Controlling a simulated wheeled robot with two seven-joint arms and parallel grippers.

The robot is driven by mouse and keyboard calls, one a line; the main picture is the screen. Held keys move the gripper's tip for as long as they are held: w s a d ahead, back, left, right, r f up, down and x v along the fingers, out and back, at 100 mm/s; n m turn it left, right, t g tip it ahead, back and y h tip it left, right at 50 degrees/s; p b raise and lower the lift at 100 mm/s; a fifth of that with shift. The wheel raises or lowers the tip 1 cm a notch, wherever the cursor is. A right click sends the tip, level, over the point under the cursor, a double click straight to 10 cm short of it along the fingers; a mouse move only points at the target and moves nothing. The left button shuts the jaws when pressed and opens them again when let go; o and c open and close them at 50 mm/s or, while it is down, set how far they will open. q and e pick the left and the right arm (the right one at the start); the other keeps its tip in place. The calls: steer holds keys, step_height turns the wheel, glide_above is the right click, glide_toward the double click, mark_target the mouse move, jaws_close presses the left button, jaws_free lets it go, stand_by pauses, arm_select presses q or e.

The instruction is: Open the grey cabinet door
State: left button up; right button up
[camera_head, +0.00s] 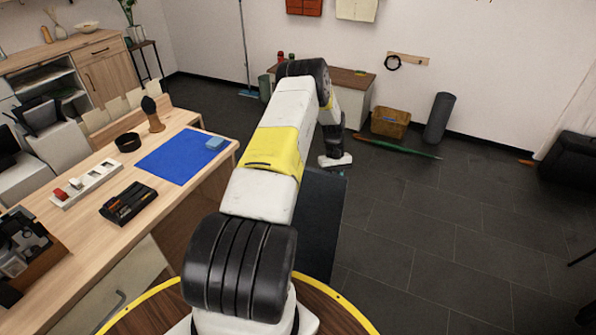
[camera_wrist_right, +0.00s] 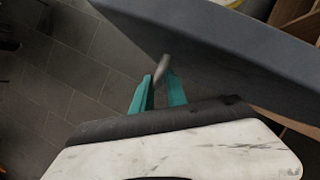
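The grey cabinet door (camera_head: 318,215) is a dark grey panel beside the desk, partly hidden behind my right arm in the head view. In the right wrist view the door (camera_wrist_right: 225,55) crosses the upper right as a broad slanted panel. Its small metal handle (camera_wrist_right: 161,68) sits between the teal fingertips of my right gripper (camera_wrist_right: 158,82). The fingers are a narrow gap apart and appear closed on the handle. In the head view my right gripper (camera_head: 335,170) is small, at the door's far edge. My left gripper is in neither view.
A wooden desk (camera_head: 100,220) stands at left with a blue mat (camera_head: 178,156) and several small items. The dark tiled floor (camera_head: 440,235) at right is largely clear.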

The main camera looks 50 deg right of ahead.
steer(key=v, duration=0.6)
steer(key=shift+r, duration=0.2)
